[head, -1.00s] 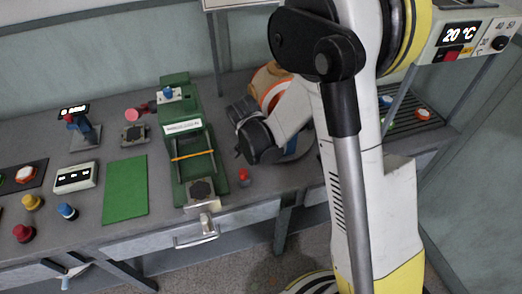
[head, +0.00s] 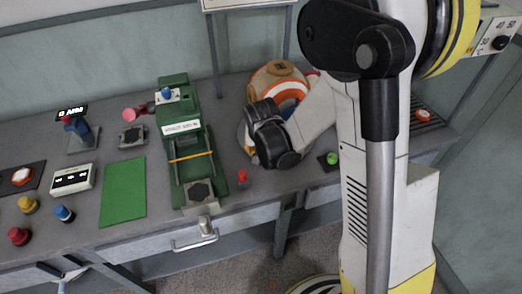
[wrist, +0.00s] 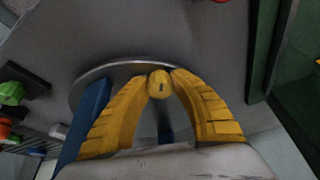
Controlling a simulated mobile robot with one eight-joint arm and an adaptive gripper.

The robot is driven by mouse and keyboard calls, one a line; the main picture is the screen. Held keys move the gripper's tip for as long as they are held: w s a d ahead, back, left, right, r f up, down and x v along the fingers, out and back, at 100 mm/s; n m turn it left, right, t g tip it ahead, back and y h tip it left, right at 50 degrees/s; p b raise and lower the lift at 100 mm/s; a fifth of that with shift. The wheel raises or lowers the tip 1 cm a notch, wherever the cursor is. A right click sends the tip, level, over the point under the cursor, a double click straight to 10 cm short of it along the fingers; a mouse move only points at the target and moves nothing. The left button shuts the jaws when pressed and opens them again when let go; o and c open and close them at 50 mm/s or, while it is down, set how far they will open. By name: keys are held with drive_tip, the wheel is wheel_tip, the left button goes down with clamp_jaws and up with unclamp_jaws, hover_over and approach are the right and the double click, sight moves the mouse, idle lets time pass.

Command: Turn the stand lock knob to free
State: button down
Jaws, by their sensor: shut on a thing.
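The stand lock knob (wrist: 159,86), a small yellow knob with a dark mark on its face, is between my fingertips in the wrist view. My gripper (wrist: 160,77) is shut on it, one yellow finger on each side. Behind it are the stand's round grey base (wrist: 120,69) and a blue post (wrist: 88,118). In the head view the orange and white ball (head: 283,77) sits on the bench behind my dark wrist. My wrist and arm hide the knob, my fingertips and most of the stand there. I cannot tell the knob's setting.
The green press (head: 188,138) stands left of my wrist, with a small red knob (head: 242,177) at its front right. A green button (head: 332,158) lies right of my wrist. A green mat (head: 122,190) and several coloured knobs fill the bench's left side.

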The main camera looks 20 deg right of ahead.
drive_tip(key=c, duration=1.1)
unclamp_jaws()
drive_tip(key=shift+o, duration=0.2)
drive_tip(key=v, duration=1.2)
drive_tip(key=shift+w, duration=0.1)
